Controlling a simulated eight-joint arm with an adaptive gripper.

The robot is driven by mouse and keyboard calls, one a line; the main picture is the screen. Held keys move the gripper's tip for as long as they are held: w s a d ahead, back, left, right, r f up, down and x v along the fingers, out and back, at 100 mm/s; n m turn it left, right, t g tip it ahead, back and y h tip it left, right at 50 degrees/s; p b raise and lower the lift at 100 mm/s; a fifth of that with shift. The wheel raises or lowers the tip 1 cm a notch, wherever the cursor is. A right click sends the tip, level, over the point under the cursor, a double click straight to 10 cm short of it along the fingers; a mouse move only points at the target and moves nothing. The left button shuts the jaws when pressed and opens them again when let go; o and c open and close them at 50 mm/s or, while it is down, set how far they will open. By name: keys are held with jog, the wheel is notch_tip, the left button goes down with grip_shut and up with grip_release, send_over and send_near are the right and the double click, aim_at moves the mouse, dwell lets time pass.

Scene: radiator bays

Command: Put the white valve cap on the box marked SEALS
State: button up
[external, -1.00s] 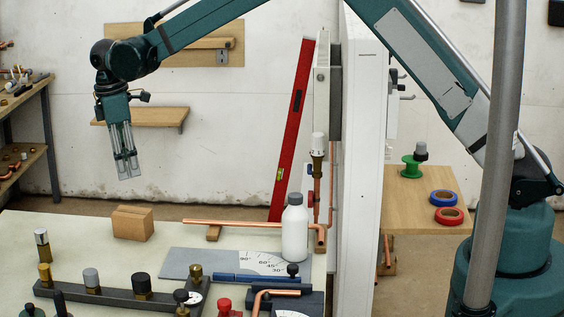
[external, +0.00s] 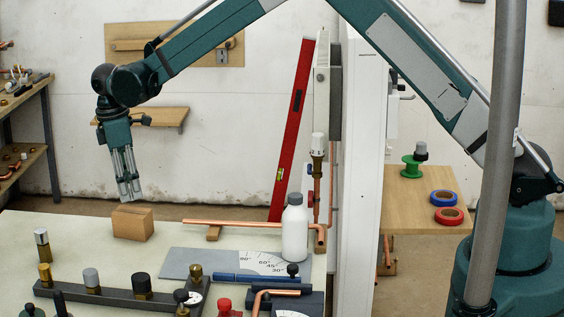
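Another white cap-like head (external: 318,145) sits on the upright copper pipe beside the radiator. A brown box (external: 132,223) stands near the bench's back edge. No lettering is readable on it, so I cannot tell if it is marked SEALS. My gripper (external: 131,199) points down just above this box in the picture, its fingertips close to the box top. No held object is visible, but I cannot tell how far the fingers are apart.
A white bottle (external: 295,228), a lying copper pipe (external: 255,223) and a grey angle plate (external: 205,263) occupy the bench's middle and right. A dark rail (external: 115,295) carries several capped pieces in front. A tall white panel (external: 358,180) stands to the right.

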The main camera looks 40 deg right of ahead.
aim_at(133, 211)
jog(key=shift+f, duration=1.85)
jog(key=shift+f, duration=0.2)
jog(key=o, duration=0.6)
jog(key=shift+r, duration=0.2)
jog(key=r, duration=0.4)
jog(key=a+r, duration=0.1)
jog(key=r, duration=0.7)
jog(key=shift+w+a+b, duration=0.2)
jog(key=shift+b, duration=0.15)
